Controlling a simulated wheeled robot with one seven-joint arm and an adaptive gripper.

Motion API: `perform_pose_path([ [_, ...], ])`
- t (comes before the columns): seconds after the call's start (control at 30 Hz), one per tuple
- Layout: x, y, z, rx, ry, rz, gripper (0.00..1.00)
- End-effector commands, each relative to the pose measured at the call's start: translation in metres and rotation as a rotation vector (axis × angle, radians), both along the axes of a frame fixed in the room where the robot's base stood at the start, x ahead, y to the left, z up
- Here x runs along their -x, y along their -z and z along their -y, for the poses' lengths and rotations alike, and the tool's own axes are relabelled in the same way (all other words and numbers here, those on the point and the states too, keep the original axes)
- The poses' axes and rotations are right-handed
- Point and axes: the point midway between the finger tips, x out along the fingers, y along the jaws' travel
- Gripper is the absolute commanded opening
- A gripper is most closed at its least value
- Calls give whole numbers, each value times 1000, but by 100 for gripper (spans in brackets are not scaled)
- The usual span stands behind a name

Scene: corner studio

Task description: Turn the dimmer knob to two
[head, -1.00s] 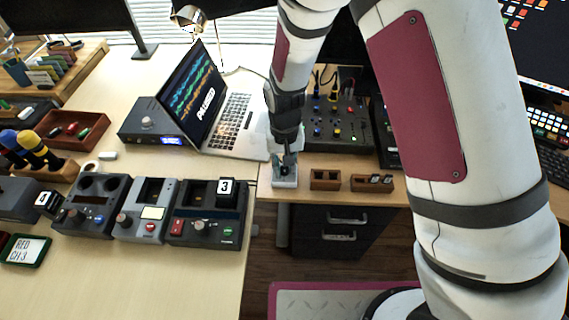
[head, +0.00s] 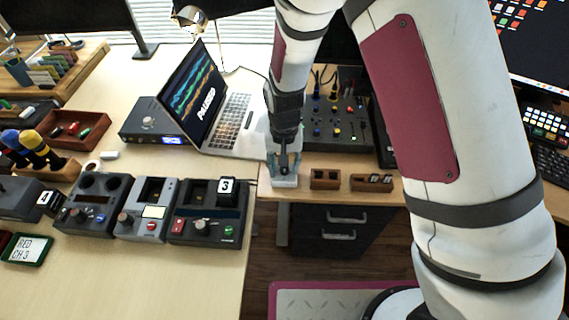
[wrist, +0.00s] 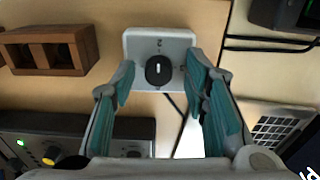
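The dimmer is a pale box with a black round knob (wrist: 158,71) on its top face, seen in the wrist view. A white line marks the knob, and a "2" is printed on the box above it. I cannot tell for certain which end of the line is the pointer. My gripper (wrist: 160,78) is open, with one teal-padded finger on each side of the knob and visible gaps between. In the head view my gripper (head: 284,166) points down over the dimmer box (head: 285,182), and it hides the knob there.
Two small wooden holders (head: 325,179) stand right of the dimmer, near the desk's front edge. A laptop (head: 225,125) is behind and left. A mixer (head: 335,115) is behind. Several control boxes (head: 150,212) are on the left desk.

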Motion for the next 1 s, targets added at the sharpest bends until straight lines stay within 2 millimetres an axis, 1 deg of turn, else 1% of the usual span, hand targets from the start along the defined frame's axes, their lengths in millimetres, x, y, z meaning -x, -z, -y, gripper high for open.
perform_pose_path([
  [0.23,0,-1,1,1,1,0,42],
  [0.37,-1,-10,1,0,1,2,42],
  [0.47,-1,-25,1,-1,1,4,42],
  [0.7,-1,-74,0,-2,0,5,42],
  [0.8,-1,-92,0,-1,-1,4,42],
  [0.9,-1,-106,0,-1,0,2,42],
  [1.0,-1,-115,0,-1,0,2,42],
])
